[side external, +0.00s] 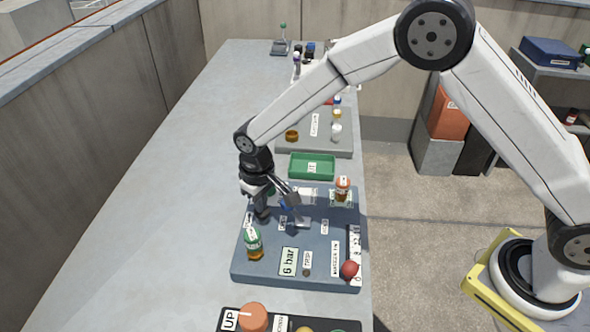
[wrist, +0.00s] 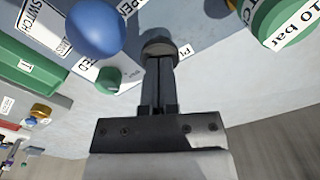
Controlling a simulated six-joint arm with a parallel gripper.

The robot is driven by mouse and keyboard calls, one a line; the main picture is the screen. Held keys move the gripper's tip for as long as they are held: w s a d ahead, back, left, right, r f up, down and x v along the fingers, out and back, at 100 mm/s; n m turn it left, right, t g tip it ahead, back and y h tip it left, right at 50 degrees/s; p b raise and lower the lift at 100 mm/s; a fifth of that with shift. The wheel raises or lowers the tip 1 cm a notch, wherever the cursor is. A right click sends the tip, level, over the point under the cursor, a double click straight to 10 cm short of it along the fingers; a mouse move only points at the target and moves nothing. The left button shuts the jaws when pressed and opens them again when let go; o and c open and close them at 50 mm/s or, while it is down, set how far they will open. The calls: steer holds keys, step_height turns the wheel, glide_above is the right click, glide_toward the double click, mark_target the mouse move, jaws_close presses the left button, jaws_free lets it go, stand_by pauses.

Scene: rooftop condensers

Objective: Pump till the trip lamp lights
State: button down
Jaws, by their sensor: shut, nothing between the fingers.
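My gripper (side external: 262,216) points down over the left edge of the blue-grey board (side external: 243,271). In the wrist view its fingers (wrist: 158,62) are closed together with nothing between them. A round grey-brown knob or button (wrist: 158,46) lies right at the fingertips; I cannot tell whether they touch it. On the board near its front, a small dark round piece (side external: 306,272) sits by a label that seems to read TRIP (side external: 308,259); it does not look lit. A "6 bar" label (side external: 289,262) stands beside it. Which part is the pump is unclear.
A blue ball knob (wrist: 95,28) is close by in the wrist view. A green tray (side external: 297,174) lies behind. The bench's left side is clear.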

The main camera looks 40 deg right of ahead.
steer(key=shift+f, duration=0.35)
steer(key=shift+r, duration=2.15)
steer(key=shift+f, duration=2.15)
steer(key=shift+r, duration=2.15)
